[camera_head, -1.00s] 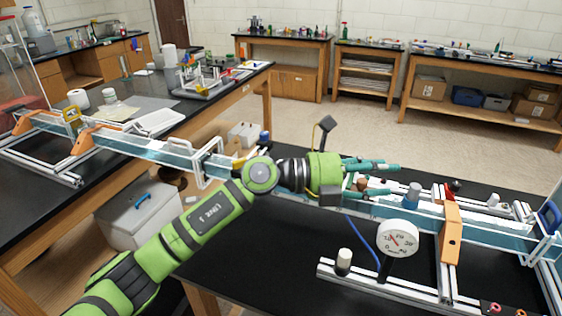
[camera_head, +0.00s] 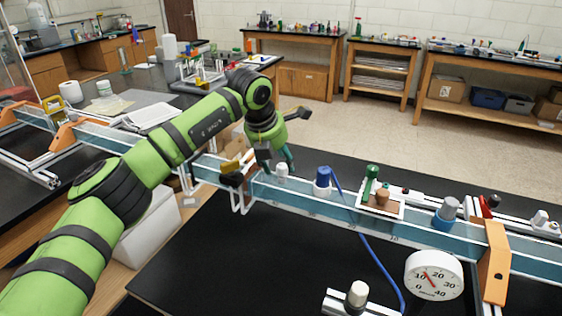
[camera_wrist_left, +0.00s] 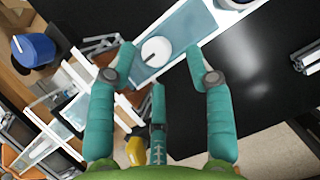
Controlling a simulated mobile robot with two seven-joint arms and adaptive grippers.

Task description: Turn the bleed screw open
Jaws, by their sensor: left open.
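A white round knob with a dark line across its top, seemingly the bleed screw (camera_head: 282,171), stands on the blue-sided rail near its left end. It also shows in the left wrist view (camera_wrist_left: 155,51), between the fingertips and beyond them. My left gripper (camera_head: 277,158) points down over the knob with its teal fingers spread. In the left wrist view the open fingers (camera_wrist_left: 165,58) frame the knob with nothing held. I cannot tell whether any finger touches it. My right gripper is not in view.
A blue-capped fitting (camera_head: 322,180) with a blue hose stands right of the knob on the rail. The black tabletop (camera_head: 240,270) in front is largely clear.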

